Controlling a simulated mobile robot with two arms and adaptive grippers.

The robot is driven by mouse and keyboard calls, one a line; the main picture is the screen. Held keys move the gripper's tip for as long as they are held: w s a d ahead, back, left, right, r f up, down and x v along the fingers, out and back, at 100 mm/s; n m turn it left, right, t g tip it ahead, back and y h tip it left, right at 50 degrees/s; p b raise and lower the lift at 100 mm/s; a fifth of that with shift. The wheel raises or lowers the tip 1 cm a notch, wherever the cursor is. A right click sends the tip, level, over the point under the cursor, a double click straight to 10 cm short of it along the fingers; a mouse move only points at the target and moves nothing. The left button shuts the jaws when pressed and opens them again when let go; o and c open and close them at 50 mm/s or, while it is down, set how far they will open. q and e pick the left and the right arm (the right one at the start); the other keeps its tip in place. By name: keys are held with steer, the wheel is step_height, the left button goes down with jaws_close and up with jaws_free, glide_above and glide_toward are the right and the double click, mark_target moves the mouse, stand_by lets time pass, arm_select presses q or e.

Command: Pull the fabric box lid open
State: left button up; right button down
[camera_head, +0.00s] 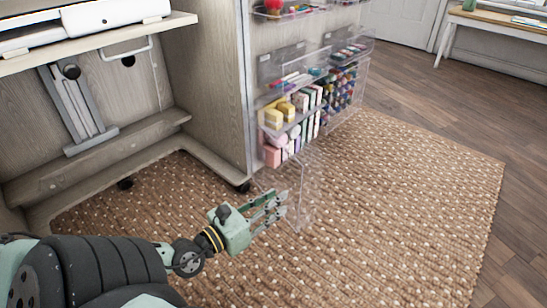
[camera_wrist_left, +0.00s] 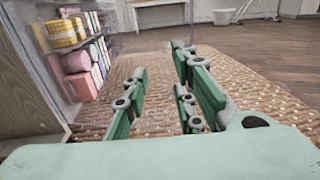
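The fabric box (camera_head: 292,128) is a clear bin on the cabinet's side, filled with folded yellow, pink and pale fabrics; it also shows at the left of the left wrist view (camera_wrist_left: 72,62). Its clear lid (camera_head: 308,196) appears as a see-through panel sticking out low in front of the box; its exact outline is hard to tell. My left gripper (camera_head: 280,205) is beside this panel, its fingertips overlapping the panel's left edge in the picture. The left wrist view shows the fingers (camera_wrist_left: 160,70) apart, with nothing clearly between them. Contact with the lid cannot be told.
A clear bin of thread spools (camera_head: 340,98) adjoins the fabric box at right. The cabinet (camera_head: 215,85) stands at left on casters. A woven rug (camera_head: 400,190) leaves open floor at right. A side table (camera_head: 490,22) stands at the back right.

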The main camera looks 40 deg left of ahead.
arm_select(q)
steer(key=o, duration=0.3)
steer(key=shift+w+a+r+y, duration=0.1)
steer(key=shift+w+a+y, duration=0.05)
steer(key=shift+a, duration=0.35)
steer(key=shift+w+a+r+y, duration=0.1)
steer(key=shift+a+y, duration=0.05)
steer(key=shift+a, duration=0.3)
steer(key=shift+s+a+f, duration=0.1)
steer(key=shift+s, duration=2.95)
steer(key=shift+s+f, duration=0.1)
steer(key=shift+s, duration=2.95)
